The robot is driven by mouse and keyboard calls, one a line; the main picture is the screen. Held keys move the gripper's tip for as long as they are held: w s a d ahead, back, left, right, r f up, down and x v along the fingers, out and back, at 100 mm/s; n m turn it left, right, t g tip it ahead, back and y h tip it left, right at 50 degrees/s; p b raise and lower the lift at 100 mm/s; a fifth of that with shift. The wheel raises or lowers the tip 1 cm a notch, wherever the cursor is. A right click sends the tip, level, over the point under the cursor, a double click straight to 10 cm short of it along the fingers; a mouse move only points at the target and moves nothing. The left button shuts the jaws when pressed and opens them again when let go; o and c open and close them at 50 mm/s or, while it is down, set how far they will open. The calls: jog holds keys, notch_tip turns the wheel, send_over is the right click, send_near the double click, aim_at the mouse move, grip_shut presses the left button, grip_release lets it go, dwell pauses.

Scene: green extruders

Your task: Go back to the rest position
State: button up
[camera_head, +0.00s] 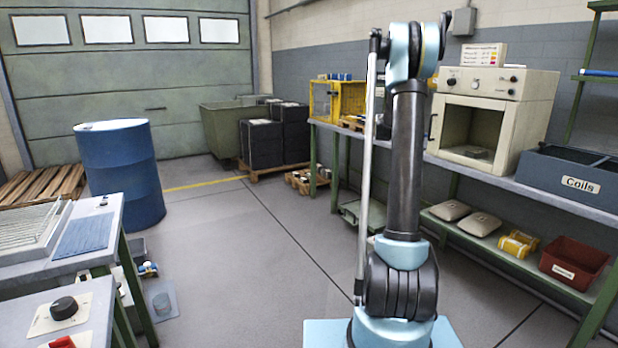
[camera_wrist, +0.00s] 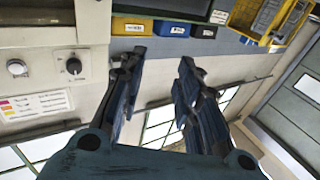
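My arm stands upright in the middle of the head view, bent at the top, with its upper end in front of the grey wall. My gripper cannot be made out clearly in the head view. In the wrist view my gripper (camera_wrist: 157,62) has two dark fingers standing apart. Nothing is held between them, and only pale wall shows in the gap. The wrist picture is turned over, with windows low in it.
A long workbench (camera_head: 340,130) runs along the right wall, bearing a beige oven (camera_head: 493,115) and a Coils bin (camera_head: 575,178). A blue barrel (camera_head: 120,175) and a control table (camera_head: 110,220) stand left. The floor (camera_head: 240,260) between is mostly clear.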

jog(key=s+a+r+n+y, duration=0.1)
jog(key=s+a+n+y, duration=0.3)
jog(key=s+a, duration=0.5)
jog(key=s+a+r+n+y, duration=0.1)
jog(key=s+a+n+y, duration=0.2)
jog(key=s+a+y, duration=0.6)
jog(key=s+a+f+n+g, duration=0.1)
jog(key=s+a+f+g, duration=0.2)
jog(key=s+a+f, duration=0.35)
jog(key=s+a+f+n+g, duration=0.1)
jog(key=s+a+f+g, duration=0.2)
jog(key=s, duration=0.6)
jog(key=s+d+f+m+g+h, duration=0.1)
jog(key=s+f+g, duration=0.1)
jog(key=s+f, duration=0.5)
jog(key=s+d+f+g+h, duration=0.1)
jog(key=s+f+g, duration=0.2)
jog(key=s+f, duration=0.4)
jog(key=s+d+f+m+g+h, duration=0.1)
jog(key=s+f+g, duration=0.2)
jog(key=s, duration=1.8)
notch_tip(320, 180, down, 4)
jog(key=shift+f+m+h, duration=0.2)
jog(key=shift+m+h, duration=0.1)
jog(key=shift+w+a, duration=0.1)
